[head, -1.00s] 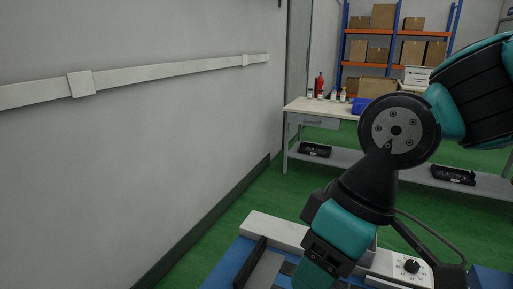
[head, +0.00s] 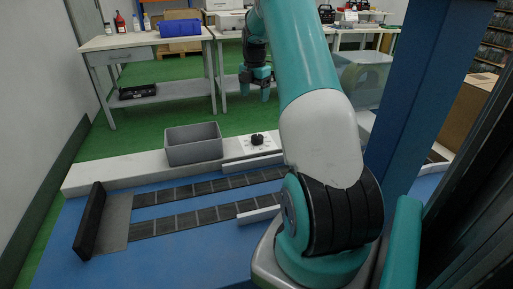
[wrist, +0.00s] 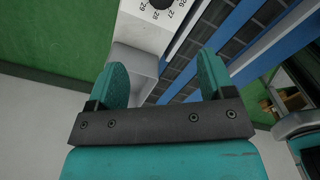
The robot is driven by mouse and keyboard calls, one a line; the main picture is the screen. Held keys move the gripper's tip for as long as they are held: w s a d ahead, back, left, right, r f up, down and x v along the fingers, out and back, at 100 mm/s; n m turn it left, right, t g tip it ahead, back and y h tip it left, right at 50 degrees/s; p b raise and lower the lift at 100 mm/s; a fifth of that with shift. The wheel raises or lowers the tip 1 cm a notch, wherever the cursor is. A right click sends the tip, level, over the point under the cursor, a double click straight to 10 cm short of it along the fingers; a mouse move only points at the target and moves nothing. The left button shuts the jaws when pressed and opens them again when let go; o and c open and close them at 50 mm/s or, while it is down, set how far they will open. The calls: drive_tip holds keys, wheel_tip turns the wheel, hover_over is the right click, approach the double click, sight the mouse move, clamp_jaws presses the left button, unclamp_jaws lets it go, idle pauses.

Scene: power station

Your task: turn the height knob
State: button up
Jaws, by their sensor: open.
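The height knob (head: 257,139) is black and sits on a white dial plate on the pale rail behind the blue bench. In the wrist view the knob (wrist: 160,4) is cut by the top edge, with numbers such as 27, 28 and 29 around it. My gripper (head: 256,93) hangs above and beyond the knob in the head view, fingers pointing down. In the wrist view my gripper (wrist: 163,75) has its teal fingers apart with nothing between them. It is apart from the knob. The knob's pointer cannot be read clearly.
A grey bin (head: 194,145) stands just left of the knob on the rail. Dark roller tracks (head: 190,221) cross the blue bench (head: 180,262), with a black stop (head: 88,222) at left. A blue post (head: 412,95) rises at right. A worktable (head: 140,40) stands behind.

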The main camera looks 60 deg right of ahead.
drive_tip(key=d+f, duration=0.1)
drive_tip(key=b, duration=0.3)
approach(257, 136)
wheel_tip(257, 136, down, 10)
